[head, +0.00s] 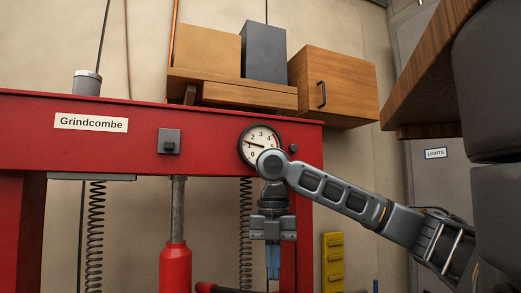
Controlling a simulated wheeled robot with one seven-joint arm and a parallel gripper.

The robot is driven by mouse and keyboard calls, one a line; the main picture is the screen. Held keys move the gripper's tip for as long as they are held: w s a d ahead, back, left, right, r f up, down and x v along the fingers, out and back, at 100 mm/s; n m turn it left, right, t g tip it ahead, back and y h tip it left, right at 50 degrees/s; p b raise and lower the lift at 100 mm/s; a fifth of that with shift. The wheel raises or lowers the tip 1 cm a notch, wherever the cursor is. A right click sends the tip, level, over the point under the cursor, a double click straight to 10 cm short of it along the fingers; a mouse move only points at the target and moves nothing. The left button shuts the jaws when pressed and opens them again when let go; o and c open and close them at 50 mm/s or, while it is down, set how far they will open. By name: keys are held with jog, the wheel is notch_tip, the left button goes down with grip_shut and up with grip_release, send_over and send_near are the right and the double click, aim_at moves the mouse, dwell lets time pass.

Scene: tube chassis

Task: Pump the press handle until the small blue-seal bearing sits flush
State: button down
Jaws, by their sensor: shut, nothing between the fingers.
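The red press frame (100,155) labelled "Grindcombe" fills the left and middle of the head view. A red jack cylinder (175,268) with a grey rod hangs or stands under its crossbeam. A dark red bar (222,289) shows at the bottom edge; I cannot tell whether it is the press handle. A round gauge (259,140) sits on the beam, its needle pointing left. My gripper (272,272) points down in front of the right post, shut and empty, with blue fingers. The blue-seal bearing is not in view.
Coil springs (96,235) hang beneath the beam. A yellow panel (333,262) stands right of the post. A wooden cabinet (345,85) and shelf are on the wall above. A brown wooden edge (425,85) juts in at upper right.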

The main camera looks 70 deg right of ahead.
dwell(0.3)
jog(key=shift+f+b, duration=1)
jog(key=shift+f, duration=0.95)
notch_tip(320, 180, up, 3)
jog(key=shift+f+p, duration=0.2)
jog(key=shift+p, duration=1.05)
jog(key=shift+r, duration=0.5)
notch_tip(320, 180, up, 5)
